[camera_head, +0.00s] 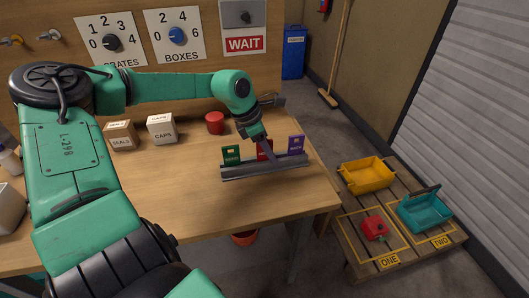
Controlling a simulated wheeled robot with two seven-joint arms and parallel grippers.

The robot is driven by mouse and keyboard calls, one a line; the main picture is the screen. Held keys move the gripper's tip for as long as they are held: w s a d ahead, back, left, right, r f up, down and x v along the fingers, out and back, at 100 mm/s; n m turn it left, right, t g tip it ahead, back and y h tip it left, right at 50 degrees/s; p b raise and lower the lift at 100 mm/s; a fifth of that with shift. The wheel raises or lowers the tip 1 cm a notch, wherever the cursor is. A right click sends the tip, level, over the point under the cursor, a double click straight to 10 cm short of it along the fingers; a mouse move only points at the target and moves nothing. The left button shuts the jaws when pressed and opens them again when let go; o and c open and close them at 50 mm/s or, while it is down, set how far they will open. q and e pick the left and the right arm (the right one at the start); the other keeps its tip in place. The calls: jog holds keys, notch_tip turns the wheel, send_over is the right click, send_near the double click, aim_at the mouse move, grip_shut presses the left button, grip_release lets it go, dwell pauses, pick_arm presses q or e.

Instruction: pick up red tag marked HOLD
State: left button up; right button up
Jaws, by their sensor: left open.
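The red tag (262,155) stands in the middle of a grey slotted rack (240,174) on the wooden workbench. It is partly hidden behind my left gripper, and I cannot read its lettering. A green tag (231,154) stands to its left and a purple tag (296,145) to its right in the same rack. My left gripper (270,155) is open and points down at the red tag, with its finger in front of it. I cannot tell whether they touch. My right gripper is not in view.
Behind the rack are a red round can (215,123), a white CAPS box (161,128) and a cardboard SEALS box (121,135). A panel with dials stands at the back. A pallet (391,252) with yellow and teal bins is on the floor at right.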

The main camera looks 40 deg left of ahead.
pick_arm(q)
grip_shut()
jog(key=shift+r, duration=0.2)
